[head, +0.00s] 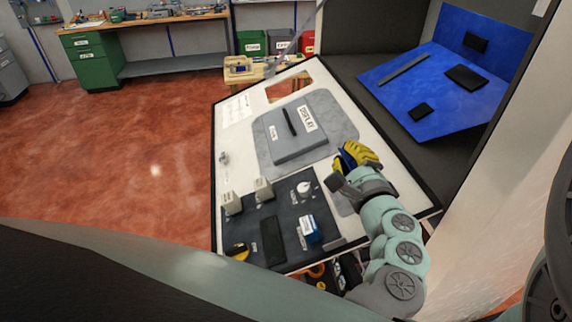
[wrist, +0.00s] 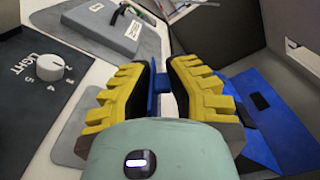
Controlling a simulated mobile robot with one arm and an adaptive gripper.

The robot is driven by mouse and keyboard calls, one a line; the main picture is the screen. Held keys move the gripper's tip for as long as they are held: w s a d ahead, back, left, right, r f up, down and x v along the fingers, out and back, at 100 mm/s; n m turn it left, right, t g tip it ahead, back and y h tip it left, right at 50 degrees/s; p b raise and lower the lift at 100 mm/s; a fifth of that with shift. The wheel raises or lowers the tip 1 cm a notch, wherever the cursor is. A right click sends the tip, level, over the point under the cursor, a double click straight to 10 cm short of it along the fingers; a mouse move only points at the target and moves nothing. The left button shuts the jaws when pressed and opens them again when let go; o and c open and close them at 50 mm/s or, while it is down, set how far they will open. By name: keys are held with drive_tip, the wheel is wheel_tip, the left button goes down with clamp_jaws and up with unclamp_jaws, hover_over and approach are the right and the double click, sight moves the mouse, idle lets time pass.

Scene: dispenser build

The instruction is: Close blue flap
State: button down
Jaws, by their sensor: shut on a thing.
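My gripper (head: 358,158) has yellow ribbed fingers and is at the right side of the white panel, next to the grey plate. In the wrist view, my gripper (wrist: 160,85) is shut on a narrow blue piece (wrist: 158,78), which looks like part of the blue flap. The fingers hide most of this piece, so its full shape and tilt cannot be told. A large blue board (head: 440,85) with black patches lies tilted in the dark recess at the right. Its blue surface also shows to the right of the fingers in the wrist view (wrist: 270,125).
The white panel (head: 235,135) carries a grey lid marked DISPLAY (head: 297,140) and a dark control plate (head: 280,215) with a white LIGHT knob (head: 304,189). A beige wall (head: 505,170) stands close at the right. A green workbench (head: 95,55) is far left beyond open red floor.

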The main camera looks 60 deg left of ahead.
drive_tip(key=shift+s+n, duration=0.15)
drive_tip(key=shift+n, duration=0.15)
drive_tip(key=c, duration=1)
unclamp_jaws()
